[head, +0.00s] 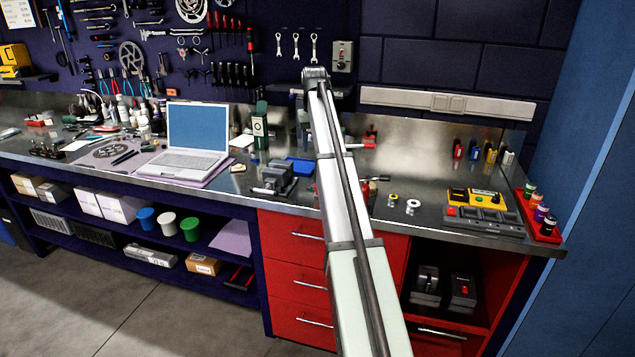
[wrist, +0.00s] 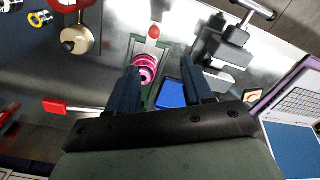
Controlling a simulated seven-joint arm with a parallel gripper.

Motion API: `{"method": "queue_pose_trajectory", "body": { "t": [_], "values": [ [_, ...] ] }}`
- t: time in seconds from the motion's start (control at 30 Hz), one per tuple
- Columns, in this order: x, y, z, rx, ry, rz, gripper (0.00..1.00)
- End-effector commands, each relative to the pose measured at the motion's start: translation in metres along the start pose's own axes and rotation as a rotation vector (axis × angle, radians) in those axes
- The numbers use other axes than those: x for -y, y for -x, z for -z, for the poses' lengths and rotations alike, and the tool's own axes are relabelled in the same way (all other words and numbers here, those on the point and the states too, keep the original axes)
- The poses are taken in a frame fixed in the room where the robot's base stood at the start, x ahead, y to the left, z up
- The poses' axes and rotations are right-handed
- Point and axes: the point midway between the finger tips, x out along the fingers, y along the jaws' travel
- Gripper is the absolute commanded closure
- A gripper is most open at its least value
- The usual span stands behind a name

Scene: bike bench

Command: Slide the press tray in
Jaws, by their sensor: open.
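A green frame (wrist: 133,48) that looks like the press tray, with a red ball knob (wrist: 153,31) at its far end, shows in the wrist view. Pink rings (wrist: 146,68) sit inside it. My gripper (wrist: 160,75) is open and empty, with its dark fingers pointing toward the frame. The left finger overlaps part of the frame, and the right finger is beside it, near a blue block (wrist: 170,94). The knob lies beyond the fingertips, roughly between them. In the head view my arm hides the gripper and this frame. I cannot tell how far in the tray sits.
A dark vise (head: 274,180) stands left of my arm, close to the right finger in the wrist view (wrist: 228,45). A laptop (head: 196,138) is further left. A red-ended bar (wrist: 55,107) lies left of the gripper. A yellow-topped fixture (head: 480,208) stands at the right end.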

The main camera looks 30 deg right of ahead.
Motion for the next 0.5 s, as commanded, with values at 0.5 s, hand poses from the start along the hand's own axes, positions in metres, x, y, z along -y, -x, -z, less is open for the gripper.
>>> {"method": "queue_pose_trajectory", "body": {
  "t": [0.5],
  "values": [
    [-0.01, -0.056, -0.005, 0.014, -0.018, -0.001, 0.49]
  ]
}}
